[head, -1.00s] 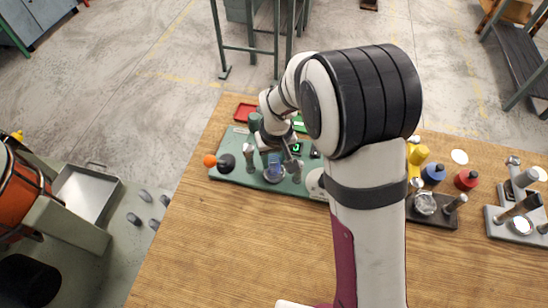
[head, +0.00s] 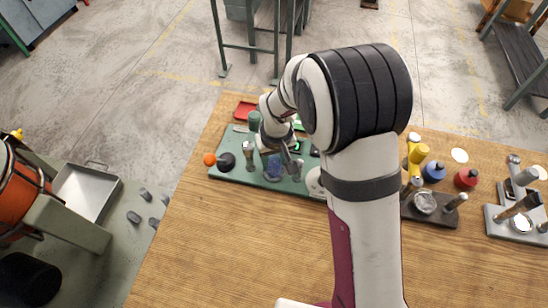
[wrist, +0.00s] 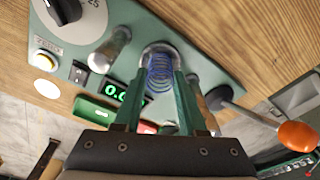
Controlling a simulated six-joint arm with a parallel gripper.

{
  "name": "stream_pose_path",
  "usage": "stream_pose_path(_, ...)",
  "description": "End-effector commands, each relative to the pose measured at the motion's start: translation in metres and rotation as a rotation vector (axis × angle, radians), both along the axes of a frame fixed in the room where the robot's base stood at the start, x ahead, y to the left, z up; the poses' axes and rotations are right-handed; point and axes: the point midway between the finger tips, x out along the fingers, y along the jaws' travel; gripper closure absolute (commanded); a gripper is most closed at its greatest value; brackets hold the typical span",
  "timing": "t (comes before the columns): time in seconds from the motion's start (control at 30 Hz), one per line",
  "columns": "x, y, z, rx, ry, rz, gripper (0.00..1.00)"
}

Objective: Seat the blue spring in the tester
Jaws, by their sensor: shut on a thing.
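The blue spring (wrist: 160,75) stands between the two green fingers of my gripper (wrist: 163,82) in the wrist view. My gripper is shut on it. Its far end is at a round metal seat (wrist: 160,48) on the green tester (wrist: 203,65); I cannot tell whether it rests fully in it. In the head view the spring (head: 273,168) is a small blue shape below my gripper, over the green tester plate (head: 237,176). The tester's green digital display (wrist: 125,92) is lit and partly covered by a finger.
Metal posts (wrist: 115,45) flank the seat. A lever with an orange ball (wrist: 297,136) lies to the right in the wrist view, a dial (wrist: 65,10) to the left. A red tray (head: 245,111) is behind the tester. Blue and red pots (head: 466,179) stand further right. The front table is clear.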

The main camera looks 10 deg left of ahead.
Motion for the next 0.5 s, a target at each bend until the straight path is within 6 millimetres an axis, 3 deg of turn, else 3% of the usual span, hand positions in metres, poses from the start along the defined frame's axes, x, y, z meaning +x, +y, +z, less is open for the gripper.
stream_pose_path(0.33, 0.0001, 0.0, 0.0, 0.0, 0.0, 0.0, 0.91)
stream_pose_path(0.37, 0.0001, 0.0, 0.0001, 0.0, 0.0, 0.0, 0.54)
stream_pose_path(0.5, 0.0001, 0.0, 0.0001, 0.0, 0.0, 0.0, 0.29)
